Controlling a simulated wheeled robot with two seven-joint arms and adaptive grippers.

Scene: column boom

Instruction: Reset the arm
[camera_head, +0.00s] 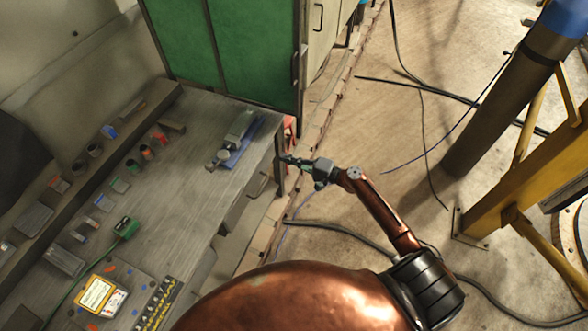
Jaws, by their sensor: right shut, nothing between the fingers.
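My right arm, copper-coloured with a black ribbed joint, reaches from the bottom right toward the upper left in the head view. My right gripper (290,160) is at its end, shut and empty, by the right edge of the grey workbench (185,190). It looks close to the bench corner; I cannot tell whether it touches. My left arm and gripper are not in view.
The bench carries a grey device on a blue base (238,138), a yellow meter (95,293) and several small parts. A green cabinet (250,50) stands behind. Cables cross the floor (400,130). A yellow frame (530,185) and a dark post (505,95) stand right.

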